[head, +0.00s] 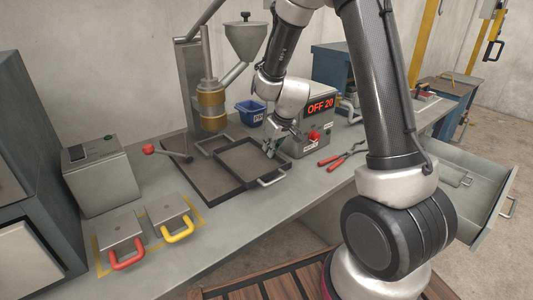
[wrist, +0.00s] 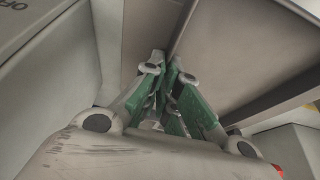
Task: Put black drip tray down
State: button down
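The black drip tray (head: 232,171) is a shallow, dark square tray with a light metal handle (head: 271,181) on its front side. In the head view it is at or just above the dark base plate (head: 203,184) of the machine; I cannot tell whether it touches. My gripper (head: 270,151) is at the tray's right-hand rim, pointing down. In the wrist view my gripper (wrist: 164,78) has its green-padded fingers close together on a thin tray wall (wrist: 178,35). The exact contact is partly hidden by the fingers.
A blue bin (head: 250,112) stands behind. Red- and yellow-handled blocks sit left. The front bench (head: 235,225) is clear.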

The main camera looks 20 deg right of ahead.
jog(key=shift+r, duration=0.5)
notch_tip(320, 180, up, 2)
jog(key=shift+s, duration=0.15)
jog(key=s+d, duration=0.2)
jog(key=s, duration=0.6)
jog(key=s+d, duration=0.3)
jog(key=s, duration=0.6)
jog(key=shift+d, duration=0.3)
